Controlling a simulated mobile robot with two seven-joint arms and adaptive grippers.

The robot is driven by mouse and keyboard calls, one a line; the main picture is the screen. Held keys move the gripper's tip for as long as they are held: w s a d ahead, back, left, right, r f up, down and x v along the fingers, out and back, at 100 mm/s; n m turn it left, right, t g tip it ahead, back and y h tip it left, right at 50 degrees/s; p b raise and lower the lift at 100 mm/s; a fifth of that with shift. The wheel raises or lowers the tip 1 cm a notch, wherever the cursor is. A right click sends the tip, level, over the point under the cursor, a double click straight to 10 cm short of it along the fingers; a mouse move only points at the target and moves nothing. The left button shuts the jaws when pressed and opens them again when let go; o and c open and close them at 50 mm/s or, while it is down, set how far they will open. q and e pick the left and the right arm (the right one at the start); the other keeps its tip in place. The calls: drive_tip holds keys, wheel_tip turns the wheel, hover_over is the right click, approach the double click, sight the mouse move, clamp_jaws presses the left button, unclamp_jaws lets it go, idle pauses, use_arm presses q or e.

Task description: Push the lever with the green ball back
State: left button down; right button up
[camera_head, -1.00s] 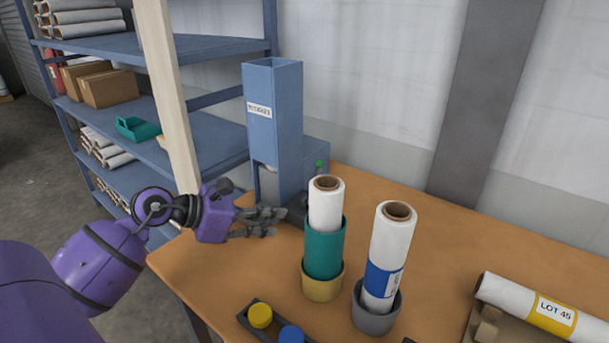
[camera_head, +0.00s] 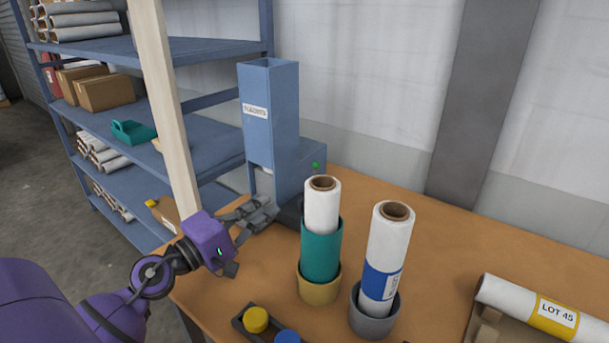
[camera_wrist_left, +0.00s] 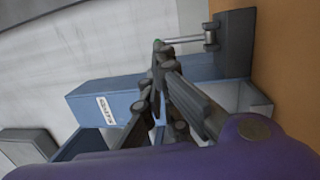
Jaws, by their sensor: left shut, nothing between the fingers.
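The small green ball (camera_head: 316,166) shows beside the blue machine (camera_head: 270,120), at the back of the orange table. In the left wrist view a thin metal lever rod (camera_wrist_left: 185,40) runs from a dark bracket (camera_wrist_left: 236,42) towards my fingertips. The ball end is mostly hidden by the fingers there. My left gripper (camera_head: 268,208) is in front of the machine, left of and below the ball in the head view. Its fingers (camera_wrist_left: 160,52) are shut and empty, with the tips close to the rod's end; I cannot tell whether they touch. My right gripper is not in view.
A white roll in a green sleeve (camera_head: 320,248) stands just right of my left gripper. Another upright roll (camera_head: 390,245) stands farther right. A labelled roll (camera_head: 535,303) lies at the right. A wooden post (camera_head: 165,110) and blue shelves are on the left.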

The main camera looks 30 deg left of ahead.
use_arm(q)
drive_tip(key=shift+m, duration=0.3)
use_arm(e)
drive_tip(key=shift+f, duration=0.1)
use_arm(q)
drive_tip(key=p, duration=0.4)
approach(314, 168)
drive_tip(key=r, duration=0.1)
drive_tip(key=x, duration=0.2)
drive_tip(key=p+x, duration=0.1)
drive_tip(key=x, duration=0.1)
drive_tip(key=f+x, duration=0.1)
drive_tip(key=x, duration=0.1)
drive_tip(key=shift+w, duration=0.4)
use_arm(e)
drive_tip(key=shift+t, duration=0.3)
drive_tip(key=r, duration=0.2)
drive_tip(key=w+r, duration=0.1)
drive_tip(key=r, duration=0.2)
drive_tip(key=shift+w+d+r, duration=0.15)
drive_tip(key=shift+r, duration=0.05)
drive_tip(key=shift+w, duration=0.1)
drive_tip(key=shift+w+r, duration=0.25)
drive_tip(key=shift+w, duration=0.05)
